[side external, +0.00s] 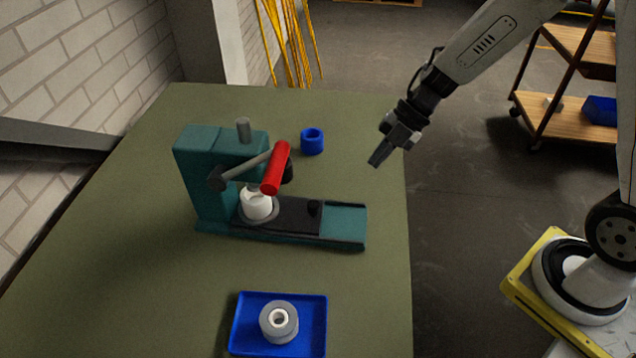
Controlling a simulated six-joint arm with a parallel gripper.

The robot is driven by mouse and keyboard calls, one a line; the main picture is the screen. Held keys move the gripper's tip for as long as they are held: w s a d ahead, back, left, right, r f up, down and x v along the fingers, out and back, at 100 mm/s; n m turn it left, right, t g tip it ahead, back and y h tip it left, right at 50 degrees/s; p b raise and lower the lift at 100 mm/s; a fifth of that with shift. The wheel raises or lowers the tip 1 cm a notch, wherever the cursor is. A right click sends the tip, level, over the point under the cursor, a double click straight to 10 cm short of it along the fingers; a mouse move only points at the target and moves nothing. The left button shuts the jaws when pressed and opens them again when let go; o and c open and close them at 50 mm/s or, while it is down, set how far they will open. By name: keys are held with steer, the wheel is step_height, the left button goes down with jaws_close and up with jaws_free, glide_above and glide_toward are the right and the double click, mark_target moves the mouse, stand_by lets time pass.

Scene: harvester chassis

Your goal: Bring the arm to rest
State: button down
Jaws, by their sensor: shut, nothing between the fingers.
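My gripper (377,160) is shut and empty. It hangs in the air over the right edge of the green table (130,270), pointing down and to the left, apart from everything on the table. My arm reaches in from the upper right.
A teal press (205,185) with a red-handled lever (275,168) stands mid-table, a white part (257,204) in it. A blue ring (312,141) lies behind it. A blue tray (243,338) holds a white and grey part (279,321). A shelf cart (560,117) stands at right.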

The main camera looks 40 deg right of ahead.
steer(key=w+d+r+m+t+h, duration=0.35)
steer(key=m+t+h, duration=0.2)
steer(key=m, duration=0.65)
steer(key=s+f+m+g+h, duration=0.1)
steer(key=s+m+g, duration=0.1)
steer(key=s+m, duration=0.4)
steer(key=s+d+f+m+g+h, duration=0.1)
steer(key=s+f+m+g, duration=0.1)
steer(key=s+m, duration=0.4)
steer(key=shift+s+m, duration=0.4)
steer(key=shift+m, duration=0.1)
steer(key=shift+d+g, duration=0.1)
steer(key=shift+g, duration=0.15)
